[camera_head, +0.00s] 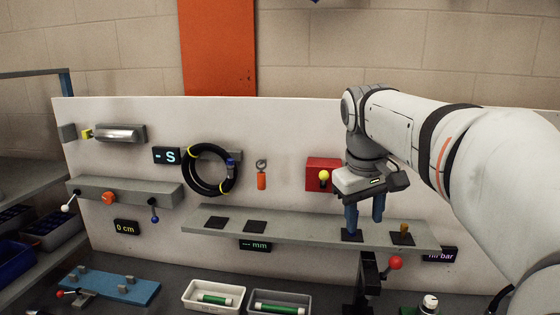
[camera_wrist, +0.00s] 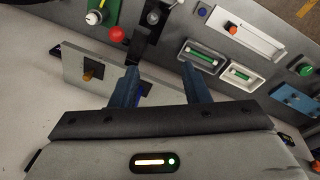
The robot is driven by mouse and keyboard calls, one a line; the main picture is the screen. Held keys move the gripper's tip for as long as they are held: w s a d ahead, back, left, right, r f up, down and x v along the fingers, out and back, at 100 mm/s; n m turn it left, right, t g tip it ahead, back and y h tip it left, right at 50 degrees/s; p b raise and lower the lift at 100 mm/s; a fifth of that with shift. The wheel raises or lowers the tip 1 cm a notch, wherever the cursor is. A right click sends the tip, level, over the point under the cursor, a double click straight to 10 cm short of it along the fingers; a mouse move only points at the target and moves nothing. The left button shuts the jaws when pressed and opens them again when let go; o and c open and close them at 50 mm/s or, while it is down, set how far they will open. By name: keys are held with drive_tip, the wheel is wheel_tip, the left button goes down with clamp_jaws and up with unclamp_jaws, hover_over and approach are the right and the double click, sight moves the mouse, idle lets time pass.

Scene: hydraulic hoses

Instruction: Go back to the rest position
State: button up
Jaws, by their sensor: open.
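My gripper (camera_head: 364,216) points down in front of the white panel, over the right half of the grey shelf (camera_head: 290,230). In the wrist view my gripper (camera_wrist: 165,85) also shows open, with the shelf (camera_wrist: 75,75) behind and left of the fingers. My arm reaches in from the right of the head view.
A black hose coil (camera_head: 185,172) hangs on the panel (camera_head: 270,130). A red box with a yellow knob (camera_head: 323,175) is just left of my gripper. A red ball knob (camera_head: 395,263) stands below right.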

drive_tip(key=s+f+m+t+y+b, duration=0.1)
drive_tip(key=s+f+m+b, duration=0.1)
drive_tip(key=s+f, duration=1.4)
wheel_tip(320, 180, down, 3)
drive_tip(key=shift+a+f+m+t, duration=0.1)
drive_tip(key=shift+a+m+t, duration=0.3)
drive_tip(key=shift+m, duration=0.4)
